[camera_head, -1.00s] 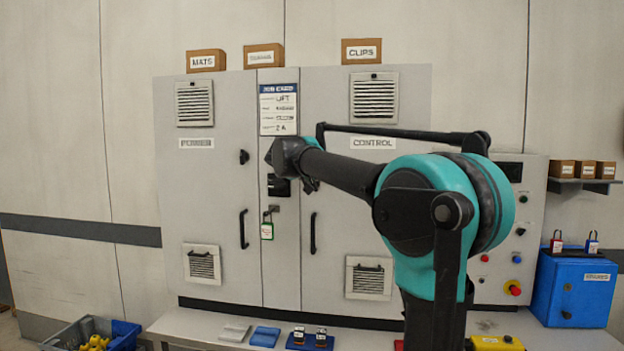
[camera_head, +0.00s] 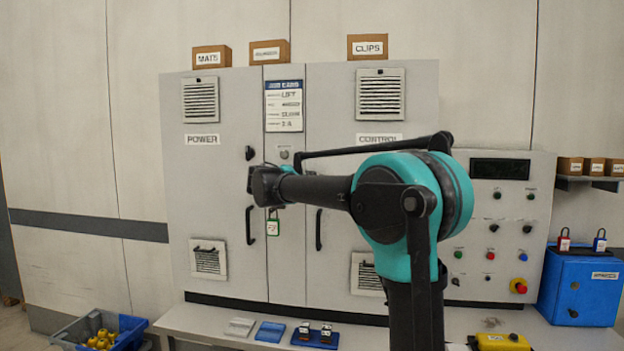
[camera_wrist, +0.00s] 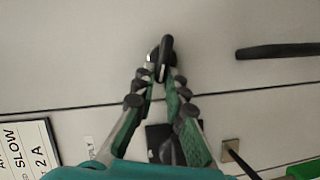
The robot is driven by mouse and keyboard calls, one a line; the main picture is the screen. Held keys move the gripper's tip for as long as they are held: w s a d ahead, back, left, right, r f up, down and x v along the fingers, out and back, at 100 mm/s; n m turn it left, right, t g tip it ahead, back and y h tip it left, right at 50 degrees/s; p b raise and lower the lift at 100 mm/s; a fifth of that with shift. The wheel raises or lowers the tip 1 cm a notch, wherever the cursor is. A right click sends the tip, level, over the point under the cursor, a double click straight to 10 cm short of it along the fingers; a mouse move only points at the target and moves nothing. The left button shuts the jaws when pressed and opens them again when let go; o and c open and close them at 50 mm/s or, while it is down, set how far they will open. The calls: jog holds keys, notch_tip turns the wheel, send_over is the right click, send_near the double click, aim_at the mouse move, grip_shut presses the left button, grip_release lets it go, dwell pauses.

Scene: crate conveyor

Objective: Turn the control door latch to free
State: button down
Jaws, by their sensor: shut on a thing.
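The control door latch (camera_wrist: 167,48) is a small black knob on the light grey door in the upper middle of the wrist view. My gripper (camera_wrist: 160,72) is shut on it, with a fingertip on either side. The control door (camera_head: 340,225) is the right-hand cabinet door in the head view and looks closed. Its black pull handle (camera_wrist: 280,50) lies to the right of the latch in the wrist view, apart from my fingers. In the head view my arm hides the latch and my fingertips.
The power door (camera_head: 210,165) is on the left. A bench (camera_head: 215,322) with small items runs below. A blue box (camera_head: 577,290) stands at the right.

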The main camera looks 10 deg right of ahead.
jog(key=shift+f+n+t+h, duration=0.15)
jog(key=shift+f+n+t, duration=0.05)
jog(key=shift+n, duration=0.45)
jog(key=shift+f+n+t+h, duration=0.15)
jog(key=shift+f+n+t, duration=0.05)
jog(key=shift+n, duration=0.45)
jog(key=c, duration=1.6)
grip_release()
jog(key=shift+o, duration=0.2)
jog(key=v, duration=1.2)
jog(key=shift+f, duration=0.2)
jog(key=shift+a, duration=0.1)
